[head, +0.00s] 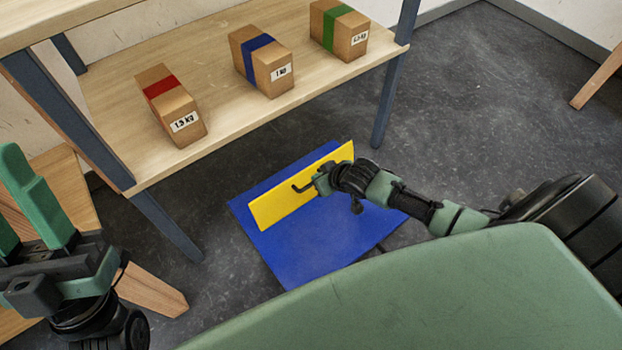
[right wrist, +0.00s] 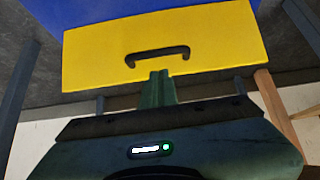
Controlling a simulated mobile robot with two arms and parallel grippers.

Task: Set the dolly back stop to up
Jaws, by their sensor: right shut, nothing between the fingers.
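The dolly's blue deck (head: 315,240) lies on the floor beside the shelf table. Its back stop is a yellow panel (head: 275,212) with a dark bar handle (head: 302,187). I cannot tell the panel's exact angle to the deck. In the right wrist view the yellow panel (right wrist: 100,55) fills the upper part, and its handle (right wrist: 157,54) is just beyond my fingertips. My right gripper (head: 319,184) is shut and empty close to the handle; its fingers (right wrist: 161,74) do not enclose it. My left gripper (head: 22,215) is at the left edge, with its fingers apart and partly cut off.
A wooden shelf (head: 215,112) holds three cardboard boxes with red (head: 170,105), blue (head: 262,62) and green (head: 340,30) bands. Dark shelf legs (head: 388,100) stand near the dolly. The dark floor (head: 480,100) at the upper right is clear.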

